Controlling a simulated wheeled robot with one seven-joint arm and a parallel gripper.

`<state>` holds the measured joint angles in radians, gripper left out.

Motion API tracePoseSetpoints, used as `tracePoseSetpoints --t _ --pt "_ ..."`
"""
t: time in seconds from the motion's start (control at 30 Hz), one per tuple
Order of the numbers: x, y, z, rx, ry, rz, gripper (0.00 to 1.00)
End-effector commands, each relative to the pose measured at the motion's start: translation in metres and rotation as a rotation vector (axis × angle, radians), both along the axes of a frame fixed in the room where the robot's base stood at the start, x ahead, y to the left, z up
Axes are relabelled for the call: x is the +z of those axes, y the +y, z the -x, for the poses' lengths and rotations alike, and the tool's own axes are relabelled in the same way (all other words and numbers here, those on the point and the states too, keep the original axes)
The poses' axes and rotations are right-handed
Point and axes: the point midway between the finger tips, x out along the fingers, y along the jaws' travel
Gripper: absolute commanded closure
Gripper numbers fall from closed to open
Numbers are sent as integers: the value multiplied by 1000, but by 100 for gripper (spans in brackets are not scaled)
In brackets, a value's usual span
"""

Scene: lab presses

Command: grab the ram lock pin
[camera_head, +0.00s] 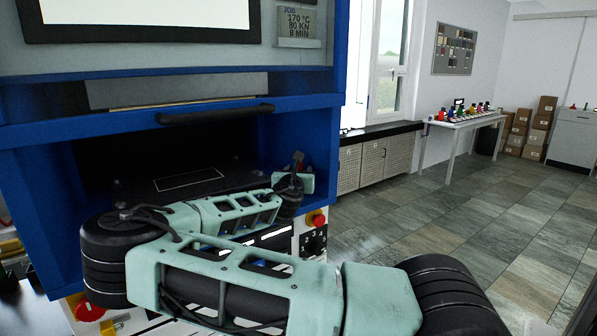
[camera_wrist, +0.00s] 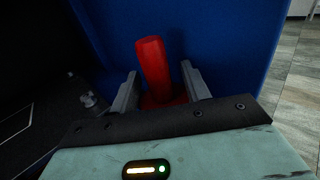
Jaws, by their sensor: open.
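A red pin with a faceted grip, which I take to be the ram lock pin (camera_wrist: 153,62), stands out against the blue press wall in the wrist view. Its red base shows lower down, partly hidden by my gripper. My gripper (camera_wrist: 159,74) is open, with one grey finger on each side of the red grip. Dark gaps show between the fingers and the grip, so I see no contact. In the head view my gripper (camera_head: 299,160) is small, at the press's right inner wall, and the pin cannot be made out clearly there.
The blue press frame (camera_head: 300,88) surrounds the opening, with a dark handle bar (camera_head: 215,115) across its front. A dark platen (camera_head: 187,180) with a white outline lies inside. A red stop button (camera_head: 318,219) sits on the panel below. Open tiled floor (camera_head: 470,220) lies to the right.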

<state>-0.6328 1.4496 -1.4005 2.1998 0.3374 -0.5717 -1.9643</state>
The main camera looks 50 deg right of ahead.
Motion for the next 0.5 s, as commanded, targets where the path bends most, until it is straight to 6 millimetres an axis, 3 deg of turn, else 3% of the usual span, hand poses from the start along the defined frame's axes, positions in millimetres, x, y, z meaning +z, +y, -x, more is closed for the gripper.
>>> tracePoseSetpoints --t 0.13,0.3,0.5 --pt "-1 0 0 0 0 0 53" --pt "-1 0 0 0 0 0 100" --pt "0 0 0 0 0 0 100"
